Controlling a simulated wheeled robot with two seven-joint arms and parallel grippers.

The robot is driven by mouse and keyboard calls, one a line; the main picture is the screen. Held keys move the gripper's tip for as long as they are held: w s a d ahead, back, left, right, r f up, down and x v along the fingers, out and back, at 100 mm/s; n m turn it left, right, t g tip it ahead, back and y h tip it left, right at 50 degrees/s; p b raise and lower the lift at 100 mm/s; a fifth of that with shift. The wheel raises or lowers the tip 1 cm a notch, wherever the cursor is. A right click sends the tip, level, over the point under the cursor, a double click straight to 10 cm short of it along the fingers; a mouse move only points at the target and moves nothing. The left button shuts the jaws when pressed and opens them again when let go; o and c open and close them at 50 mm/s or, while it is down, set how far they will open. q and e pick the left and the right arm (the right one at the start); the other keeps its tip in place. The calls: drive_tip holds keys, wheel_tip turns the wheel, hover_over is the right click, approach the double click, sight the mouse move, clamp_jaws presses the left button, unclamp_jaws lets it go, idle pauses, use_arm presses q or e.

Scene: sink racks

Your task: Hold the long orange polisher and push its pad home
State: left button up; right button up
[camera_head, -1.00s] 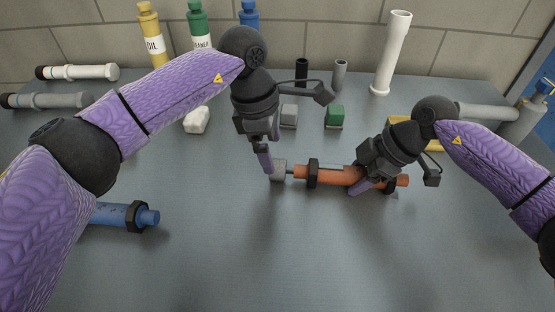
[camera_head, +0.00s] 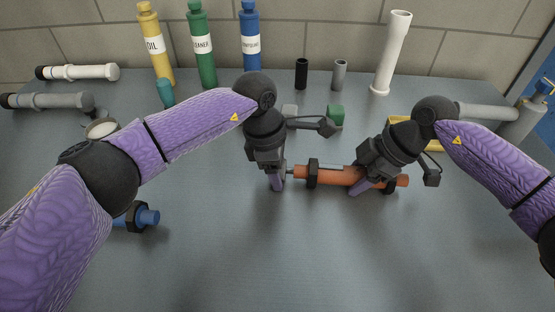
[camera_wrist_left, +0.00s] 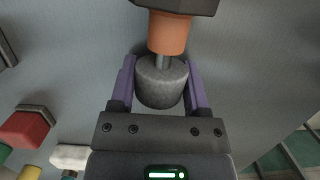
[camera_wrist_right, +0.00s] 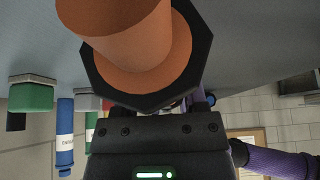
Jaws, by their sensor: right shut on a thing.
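The long orange polisher (camera_head: 334,176) lies roughly level above or on the table, with black collars along its body. My right gripper (camera_head: 362,186) is shut on its body near the right end; the right wrist view shows the orange end and a black hexagonal collar (camera_wrist_right: 92,80) close up, hiding the fingertips. The grey round pad (camera_wrist_left: 161,84) sits on a thin rod at the polisher's left end, with a short length of rod showing. My left gripper (camera_head: 277,183) has one purple finger on each side of the pad, apparently with slight gaps. In the head view it hides the pad.
A blue tool (camera_head: 147,217) lies front left, partly behind my left arm. A yellow tray (camera_head: 400,121) is behind my right arm.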

use_arm(q)
drive_tip(key=c, duration=0.3)
drive_tip(key=shift+d, duration=0.7)
drive_tip(key=o, duration=1.2)
drive_tip(key=shift+c, duration=0.2)
wheel_tip(320, 180, up, 7)
use_arm(e)
drive_tip(key=o, duration=1.3)
drive_tip(key=shift+c, duration=0.2)
